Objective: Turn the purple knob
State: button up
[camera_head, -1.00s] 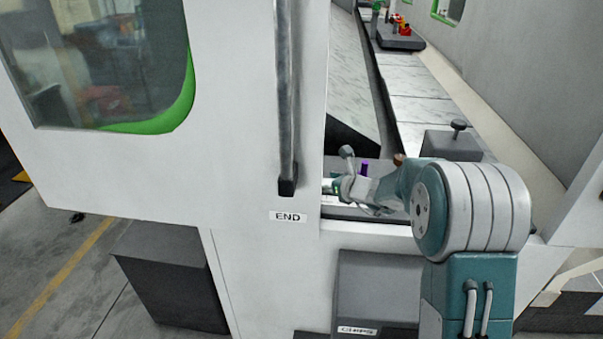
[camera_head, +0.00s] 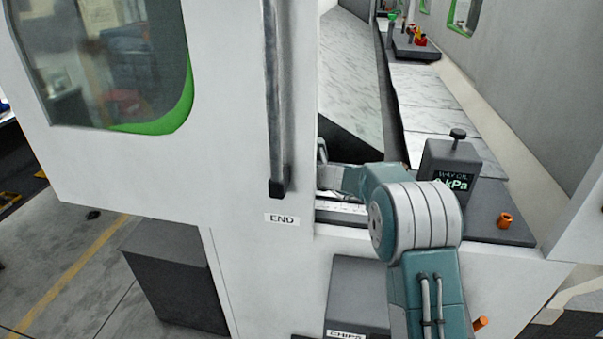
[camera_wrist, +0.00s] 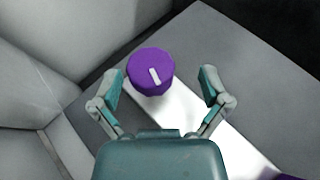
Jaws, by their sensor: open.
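The purple knob (camera_wrist: 150,72) shows in the wrist view, with a white pointer line on its round top. It stands on a grey surface with a pale bright strip (camera_wrist: 190,115). My gripper (camera_wrist: 162,88) is open, one finger on each side of the picture. The knob lies between the fingertips, nearer to the left one, and I cannot tell whether they touch. In the head view my arm reaches left behind the white door, and the knob and most of my gripper are hidden there.
The white door with a vertical handle (camera_head: 279,110) stands left of my arm. A grey box with a "WAY OIL" kPa display (camera_head: 450,168) and an orange knob (camera_head: 505,220) are to the right. Another purple piece (camera_wrist: 288,177) shows at the wrist view's lower right edge.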

jog(key=shift+w+a+f, duration=0.25)
jog(key=shift+w+a, duration=0.05)
jog(key=shift+w, duration=0.1)
jog(key=shift+a, duration=0.85)
jog(key=c, duration=0.5)
jog(key=shift+d, duration=0.15)
jog(key=c, duration=0.5)
jog(key=shift+d, duration=0.35)
jog(key=shift+c, duration=0.8)
jog(key=shift+a, duration=0.15)
